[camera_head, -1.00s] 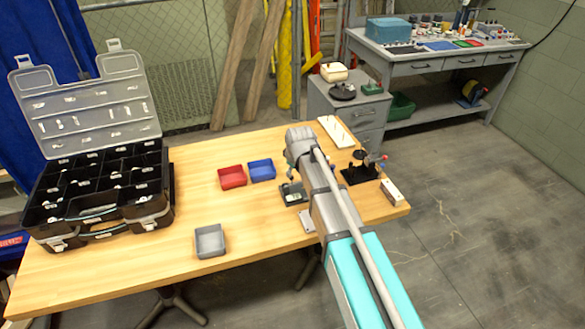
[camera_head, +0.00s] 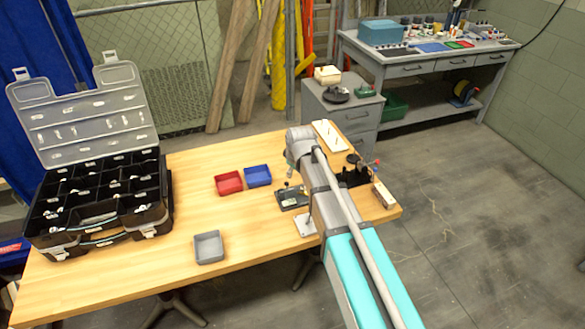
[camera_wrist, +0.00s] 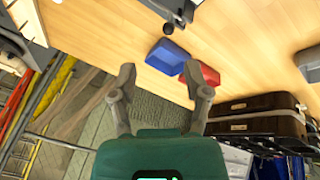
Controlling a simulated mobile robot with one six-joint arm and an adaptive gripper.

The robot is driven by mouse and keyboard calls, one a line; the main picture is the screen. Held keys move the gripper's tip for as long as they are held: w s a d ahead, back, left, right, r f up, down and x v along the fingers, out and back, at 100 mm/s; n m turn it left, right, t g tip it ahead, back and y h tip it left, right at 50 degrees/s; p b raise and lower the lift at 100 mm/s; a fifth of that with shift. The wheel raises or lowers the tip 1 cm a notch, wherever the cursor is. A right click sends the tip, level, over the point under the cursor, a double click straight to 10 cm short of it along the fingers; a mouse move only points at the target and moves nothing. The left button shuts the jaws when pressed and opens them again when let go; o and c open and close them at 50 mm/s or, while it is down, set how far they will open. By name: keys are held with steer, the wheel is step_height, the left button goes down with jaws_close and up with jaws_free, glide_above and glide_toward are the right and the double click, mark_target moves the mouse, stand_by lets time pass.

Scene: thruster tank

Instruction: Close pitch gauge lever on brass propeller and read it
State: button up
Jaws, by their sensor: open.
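A black fixture (camera_head: 354,176) stands on the bench near its right end, partly behind my arm. A small red-tipped part (camera_head: 377,162) rises at its right side; I cannot tell whether it is the gauge lever or how it is set. No brass propeller can be made out clearly. A dark flat plate with small parts (camera_head: 292,198) lies just left of my arm. My gripper (camera_wrist: 160,70) shows in the wrist view with its two fingers apart and nothing between them.
A red tray (camera_head: 229,183), a blue tray (camera_head: 258,176) and a grey tray (camera_head: 209,247) sit on the wooden bench (camera_head: 150,275). An open black parts case (camera_head: 100,205) fills the left end. A white board with pegs (camera_head: 334,140) lies at the back right. The front middle is clear.

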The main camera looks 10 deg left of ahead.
steer(key=shift+s+d+r+p, duration=0.1)
steer(key=shift+d+r+p, duration=0.15)
steer(key=shift+r+p, duration=0.3)
steer(key=shift+s+d+r+p, duration=0.2)
steer(key=shift+r+p, duration=0.2)
steer(key=shift+r, duration=0.15)
steer(key=shift+s+d+r+p, duration=0.1)
steer(key=shift+d+r+p, duration=0.15)
steer(key=shift+r+p, duration=0.3)
